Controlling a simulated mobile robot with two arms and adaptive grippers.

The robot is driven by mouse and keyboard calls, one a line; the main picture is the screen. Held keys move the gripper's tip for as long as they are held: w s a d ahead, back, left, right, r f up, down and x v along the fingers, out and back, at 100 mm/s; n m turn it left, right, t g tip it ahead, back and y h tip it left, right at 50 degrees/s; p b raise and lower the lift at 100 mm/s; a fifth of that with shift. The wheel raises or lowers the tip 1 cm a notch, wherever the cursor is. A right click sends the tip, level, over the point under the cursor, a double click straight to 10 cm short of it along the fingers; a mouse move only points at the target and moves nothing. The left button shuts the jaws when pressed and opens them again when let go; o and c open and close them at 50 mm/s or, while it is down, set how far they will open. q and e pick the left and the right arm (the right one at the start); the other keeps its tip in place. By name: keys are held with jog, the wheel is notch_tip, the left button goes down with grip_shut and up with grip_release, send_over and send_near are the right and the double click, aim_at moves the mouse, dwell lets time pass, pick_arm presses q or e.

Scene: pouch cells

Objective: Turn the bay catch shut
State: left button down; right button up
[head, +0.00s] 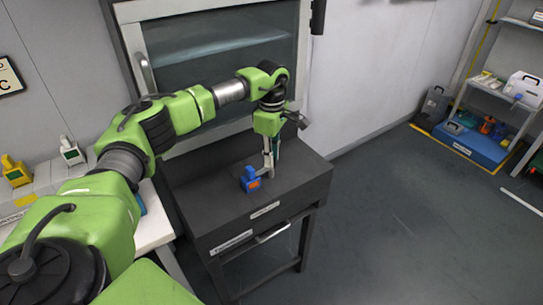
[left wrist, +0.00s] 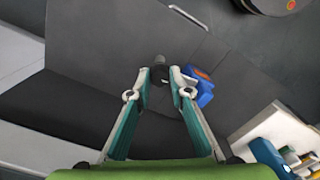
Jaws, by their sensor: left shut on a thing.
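My left gripper (head: 267,168) reaches straight down to the top of a black cabinet (head: 300,185). In the left wrist view the fingertips of my left gripper (left wrist: 160,76) are closed on either side of a small dark knob (left wrist: 159,74), which looks like the bay catch. How far the catch is turned cannot be told. A blue and orange block (head: 250,180) stands on the cabinet top right beside the fingers. It also shows in the left wrist view (left wrist: 203,91), close to the right finger. My right gripper is not in view.
A glass-fronted cabinet (head: 220,50) stands behind the black one. A white bench (head: 152,225) with yellow and green-topped items is at the left. Shelves with cases (head: 485,85) stand far right. The floor (head: 400,220) to the right is clear.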

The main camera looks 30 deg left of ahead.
pick_arm(q)
jog(key=shift+r+m, duration=0.1)
jog(key=shift+m, duration=0.6)
jog(key=c, duration=1.8)
grip_release()
jog(key=shift+c, duration=0.2)
notch_tip(320, 180, up, 12)
